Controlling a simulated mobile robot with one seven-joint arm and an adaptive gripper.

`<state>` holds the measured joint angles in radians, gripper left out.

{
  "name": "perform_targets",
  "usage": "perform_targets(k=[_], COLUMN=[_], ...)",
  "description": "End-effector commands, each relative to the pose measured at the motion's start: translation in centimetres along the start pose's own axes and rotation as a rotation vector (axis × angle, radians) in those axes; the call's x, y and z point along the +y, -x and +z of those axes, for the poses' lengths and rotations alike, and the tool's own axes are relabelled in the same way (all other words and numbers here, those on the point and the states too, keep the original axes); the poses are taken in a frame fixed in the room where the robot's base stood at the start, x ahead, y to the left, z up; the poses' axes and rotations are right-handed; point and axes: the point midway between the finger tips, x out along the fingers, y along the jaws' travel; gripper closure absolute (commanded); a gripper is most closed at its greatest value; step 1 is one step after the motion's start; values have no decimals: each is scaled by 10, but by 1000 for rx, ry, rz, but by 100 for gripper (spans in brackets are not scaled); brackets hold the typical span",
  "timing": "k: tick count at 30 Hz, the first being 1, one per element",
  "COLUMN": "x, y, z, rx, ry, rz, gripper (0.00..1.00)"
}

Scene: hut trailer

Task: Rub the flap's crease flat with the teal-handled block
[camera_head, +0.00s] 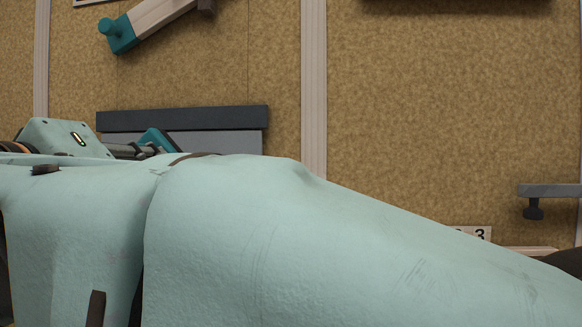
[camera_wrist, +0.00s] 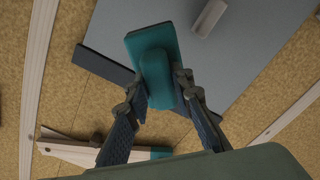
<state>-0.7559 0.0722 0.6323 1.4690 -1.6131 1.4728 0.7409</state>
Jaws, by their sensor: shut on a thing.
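The teal-handled block (camera_wrist: 137,43) is in my gripper (camera_wrist: 161,84), as the wrist view shows. The two dark fingers are shut on its rounded teal handle, one on each side. Its flat teal plate lies over a grey panel (camera_wrist: 245,55) that has a dark strip (camera_wrist: 104,66) along one edge. I cannot tell whether the plate touches the panel. In the head view a small teal part of the block (camera_head: 157,139) shows in front of the grey panel (camera_head: 225,143), below the dark strip (camera_head: 184,118). My arm hides most of this. No crease is clearly visible.
A pale grey bar (camera_wrist: 208,18) lies on the panel beyond the block. A wooden piece with a teal end (camera_head: 121,35) is at upper left in the head view. Wooden battens (camera_head: 314,75) cross the tan surface. A grey bracket (camera_head: 550,190) is at right.

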Motion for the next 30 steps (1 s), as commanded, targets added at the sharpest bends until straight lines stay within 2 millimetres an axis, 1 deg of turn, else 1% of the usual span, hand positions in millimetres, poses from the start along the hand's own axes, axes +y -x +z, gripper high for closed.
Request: perform_targets(k=[8,18,30], x=[1,2,3], y=[3,30,31], z=[-1,-1,-1], rx=[2,4,3], ry=[-2,-3,-4], rz=[1,0,2], gripper=[100,100,100])
